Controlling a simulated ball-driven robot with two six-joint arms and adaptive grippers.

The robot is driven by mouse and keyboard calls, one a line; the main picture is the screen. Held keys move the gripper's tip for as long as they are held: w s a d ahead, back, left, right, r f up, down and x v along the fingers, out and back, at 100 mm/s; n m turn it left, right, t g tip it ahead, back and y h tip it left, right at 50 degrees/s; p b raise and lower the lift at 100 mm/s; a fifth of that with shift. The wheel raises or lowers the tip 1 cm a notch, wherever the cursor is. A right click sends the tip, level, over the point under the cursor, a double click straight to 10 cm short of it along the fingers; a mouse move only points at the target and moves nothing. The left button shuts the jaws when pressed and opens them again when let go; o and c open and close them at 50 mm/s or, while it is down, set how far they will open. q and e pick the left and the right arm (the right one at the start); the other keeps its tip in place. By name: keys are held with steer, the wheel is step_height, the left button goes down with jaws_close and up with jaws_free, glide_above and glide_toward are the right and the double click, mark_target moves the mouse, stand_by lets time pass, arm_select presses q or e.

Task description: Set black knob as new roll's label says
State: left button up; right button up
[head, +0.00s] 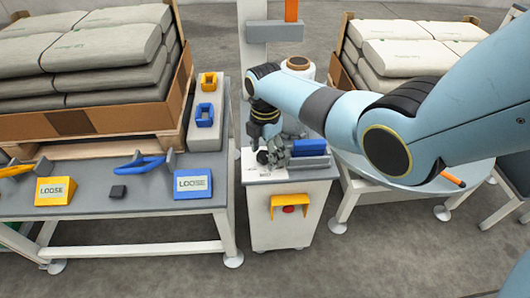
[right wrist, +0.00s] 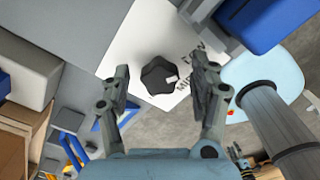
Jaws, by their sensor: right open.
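The black knob (right wrist: 160,75) sits on a white plate (right wrist: 128,50) in the right wrist view. A white mark shows on its right side, towards black lettering on the plate that is partly covered by my finger. In the head view my right gripper (head: 272,152) is low over the cabinet top and mostly hides the knob. A white roll with a brown core (head: 298,63) stands behind my right arm; no label is readable. My left gripper is not in view.
The grey cabinet (head: 290,222) has a red button under a yellow guard (head: 290,203). A blue block (head: 310,147) is close right of the gripper. The left table (head: 140,208) carries yellow and blue LOOSE signs. Stacked sacks (head: 85,48) stand behind.

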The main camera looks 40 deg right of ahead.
steer(key=c, duration=1.2)
